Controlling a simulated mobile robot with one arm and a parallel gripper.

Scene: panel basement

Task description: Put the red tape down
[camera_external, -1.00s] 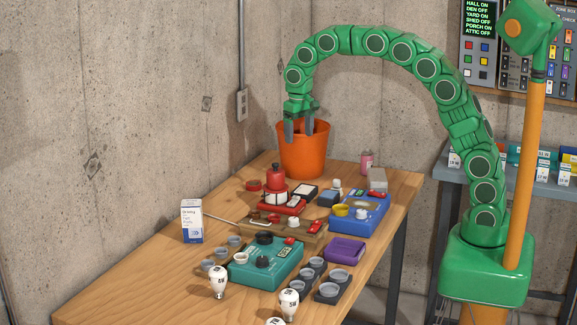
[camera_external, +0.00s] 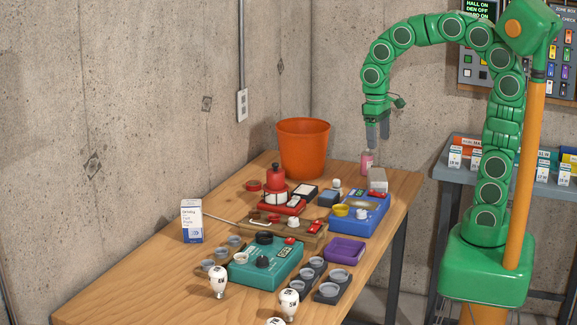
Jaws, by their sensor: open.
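A small red ring (camera_external: 253,186), which looks like the red tape, lies on the wooden table (camera_external: 140,285) left of a red bottle (camera_external: 275,176). It is small here, so I cannot be sure that it is the tape. My gripper (camera_external: 378,135) is open, with its grey fingers pointing down above the table's back right part. It is well to the right of the red ring. No object shows between the fingers. A pink can (camera_external: 367,162) stands just below and left of the fingertips.
An orange bucket (camera_external: 303,148) stands at the table's back corner. A blue box (camera_external: 360,212), a teal box (camera_external: 266,262), a purple tray (camera_external: 345,250) and several bulbs crowd the middle and front. A white carton (camera_external: 192,221) stands at left. The front left tabletop is clear.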

